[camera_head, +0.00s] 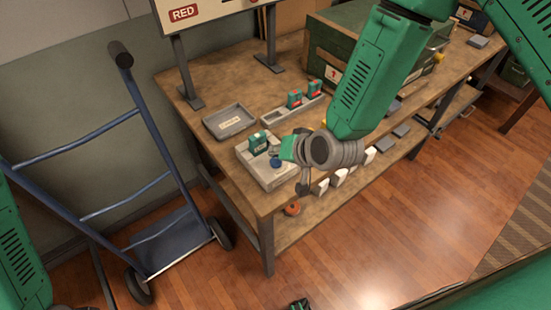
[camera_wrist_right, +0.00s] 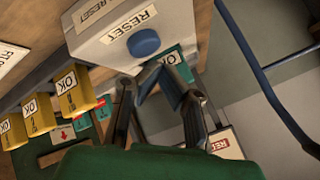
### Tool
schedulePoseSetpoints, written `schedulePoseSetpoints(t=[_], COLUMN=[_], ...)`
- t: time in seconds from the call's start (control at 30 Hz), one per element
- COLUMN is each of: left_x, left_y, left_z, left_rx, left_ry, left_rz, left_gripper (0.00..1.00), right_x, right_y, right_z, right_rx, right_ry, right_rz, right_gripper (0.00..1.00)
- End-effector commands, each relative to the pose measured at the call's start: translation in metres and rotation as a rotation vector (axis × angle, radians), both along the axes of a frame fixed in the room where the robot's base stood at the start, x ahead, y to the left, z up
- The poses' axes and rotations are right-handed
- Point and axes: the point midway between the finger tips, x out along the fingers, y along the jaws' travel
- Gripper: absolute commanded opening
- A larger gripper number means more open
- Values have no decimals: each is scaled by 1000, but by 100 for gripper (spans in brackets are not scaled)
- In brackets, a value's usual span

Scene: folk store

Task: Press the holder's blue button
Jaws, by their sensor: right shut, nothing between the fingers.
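The grey-white holder (camera_head: 262,172) stands at the near left end of the wooden table. Its blue button (camera_head: 276,162) is on the top face; in the right wrist view the button (camera_wrist_right: 144,42) is round, beside a RESET label. A green block marked OK (camera_head: 258,143) sits in the holder beside the button. My right gripper (camera_head: 284,160) is shut and empty, close to the button. In the right wrist view its fingers (camera_wrist_right: 150,86) are below the button in the picture; I cannot tell whether they touch it.
A grey tray (camera_head: 228,121) lies behind the holder. A long rack with green and red blocks (camera_head: 295,100) stands behind my right wrist. A blue hand truck (camera_head: 150,130) is to the left of the table.

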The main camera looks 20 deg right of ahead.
Motion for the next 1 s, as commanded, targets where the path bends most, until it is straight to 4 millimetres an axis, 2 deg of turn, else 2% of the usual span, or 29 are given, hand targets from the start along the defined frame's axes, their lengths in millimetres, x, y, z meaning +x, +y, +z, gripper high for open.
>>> schedulePoseSetpoints(t=[0.53,1.0], left_x=[0,0], left_y=[0,0], left_z=[41,40], left_rx=[0,0], left_ry=[0,0], left_rz=[0,0], left_gripper=[40,40], right_x=[0,0], right_y=[0,0], right_z=[50,50], right_rx=[1,0], right_ry=[-1,-1], right_rz=[-1,-1], right_gripper=[0,0])
